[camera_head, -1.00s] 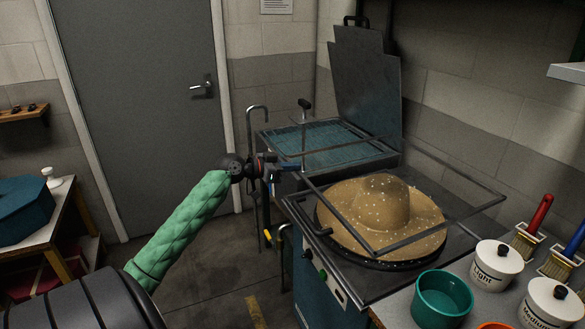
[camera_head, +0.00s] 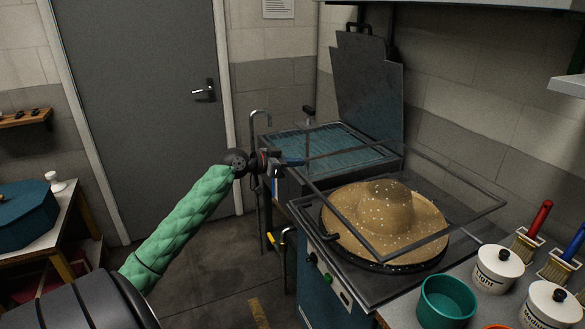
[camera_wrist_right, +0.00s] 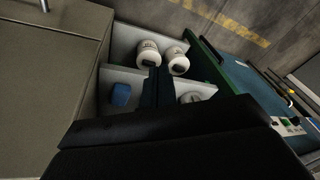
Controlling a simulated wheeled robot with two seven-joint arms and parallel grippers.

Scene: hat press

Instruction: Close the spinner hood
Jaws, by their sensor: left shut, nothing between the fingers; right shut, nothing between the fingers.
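The spinner hood (camera_head: 440,233) is a clear box with a thin dark frame, standing over the spinner at the right of the head view. It looks tilted, with its frame raised above the worktop. A tan, speckled hat (camera_head: 385,215) lies on the round dark spinner plate (camera_head: 365,263), seen through the hood. My left gripper (camera_head: 291,161) is shut and empty at the hood's left rear edge. I cannot tell if it touches the frame. My right gripper (camera_wrist_right: 156,75) shows in the right wrist view, dark and shut, well away from the hood.
Behind the hood is a blue-topped basin (camera_head: 320,143) with an upright dark metal panel (camera_head: 368,95). A teal bowl (camera_head: 446,300), white lidded jars (camera_head: 497,268) and brushes (camera_head: 532,235) crowd the front right. The floor left of the machine is clear.

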